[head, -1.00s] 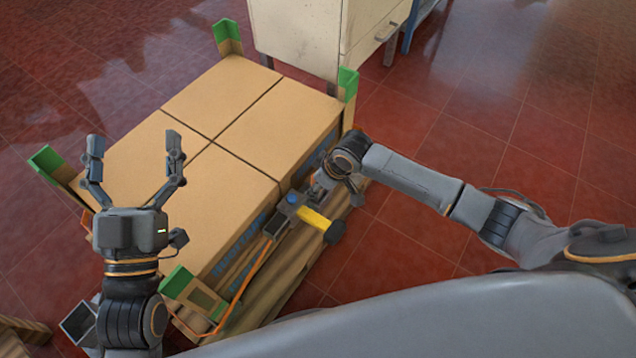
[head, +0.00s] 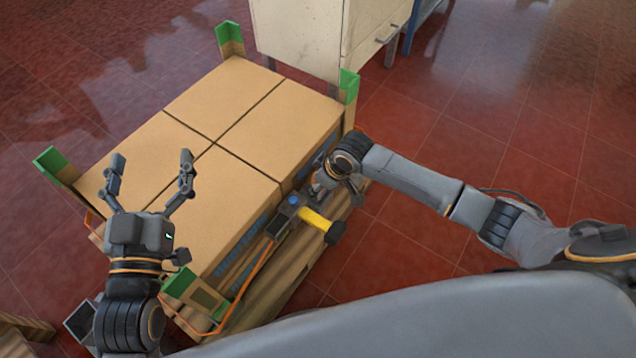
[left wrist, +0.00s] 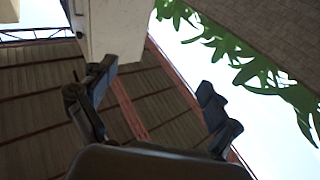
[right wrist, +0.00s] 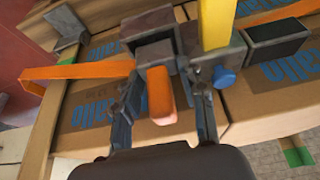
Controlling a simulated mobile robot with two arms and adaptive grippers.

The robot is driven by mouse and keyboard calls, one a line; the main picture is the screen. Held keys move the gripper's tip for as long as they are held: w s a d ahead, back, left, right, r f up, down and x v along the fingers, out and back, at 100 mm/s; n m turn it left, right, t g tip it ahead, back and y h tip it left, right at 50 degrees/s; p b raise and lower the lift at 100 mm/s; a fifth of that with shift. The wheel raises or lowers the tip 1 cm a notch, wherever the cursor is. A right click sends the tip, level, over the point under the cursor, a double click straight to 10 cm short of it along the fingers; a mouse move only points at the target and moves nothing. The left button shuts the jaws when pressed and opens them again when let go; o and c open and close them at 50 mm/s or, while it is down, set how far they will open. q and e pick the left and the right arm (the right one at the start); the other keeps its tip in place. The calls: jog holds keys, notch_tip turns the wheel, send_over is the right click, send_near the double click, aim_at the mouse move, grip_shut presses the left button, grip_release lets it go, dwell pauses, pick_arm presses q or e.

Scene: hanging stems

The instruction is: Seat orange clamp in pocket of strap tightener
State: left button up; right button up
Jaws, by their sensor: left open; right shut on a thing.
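The strap tightener (head: 287,213), a dark grey body with a yellow handle and a blue knob, sits at the near right side of the boxes. It also shows in the right wrist view (right wrist: 152,52). My right gripper (head: 322,186) is against its far end. In the right wrist view, my right gripper (right wrist: 160,78) has its fingers either side of the orange clamp (right wrist: 160,100) and shut on it, right at the tightener's body. The pocket is hidden, so I cannot tell how deep the clamp sits. My left gripper (head: 152,172) is open and empty above the left boxes.
Cardboard boxes (head: 232,95) fill a wooden pallet with green corner guards (head: 230,38). An orange strap (head: 250,281) runs along the near side; it also shows in the right wrist view (right wrist: 80,71). A pale cabinet (head: 300,35) stands behind. Red tiled floor (head: 480,120) is free at right.

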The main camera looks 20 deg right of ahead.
jog(key=shift+r+p, duration=0.25)
jog(key=shift+p, duration=0.05)
pick_arm(q)
notch_tip(320, 180, down, 6)
jog(key=a+g+y, duration=0.1)
jog(key=g, duration=0.2)
jog(key=shift+s+g+p, duration=0.25)
jog(key=shift+g+p, duration=0.05)
pick_arm(e)
jog(key=shift+r, duration=0.2)
jog(key=shift+f, duration=0.15)
dwell(0.5)
